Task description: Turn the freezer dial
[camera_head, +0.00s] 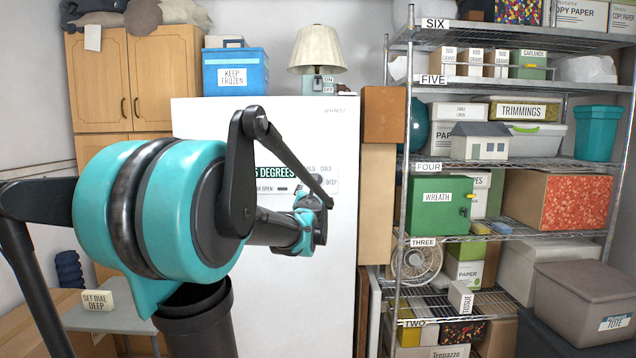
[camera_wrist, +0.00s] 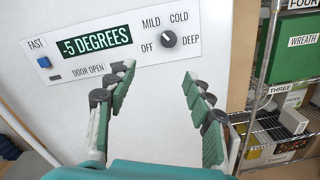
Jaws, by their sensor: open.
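The freezer (camera_head: 265,112) is a tall white cabinet. Its control panel shows in the wrist view, with a dark green display (camera_wrist: 95,42) reading -5 DEGREES. The small dark round dial (camera_wrist: 169,39) sits right of the display, among the labels OFF, MILD, COLD and DEEP. Its exact pointer setting is too small to tell. My gripper (camera_wrist: 159,76) is open and empty, its two fingers apart below the dial in the picture and not around it.
A card (camera_head: 97,300) reading SET DIAL DEEP stands on a small table at lower left. A wire shelf rack (camera_head: 505,75) full of boxes stands right of the freezer. A blue KEEP FROZEN box (camera_head: 236,70) and a lamp (camera_head: 317,50) stand on top of the freezer.

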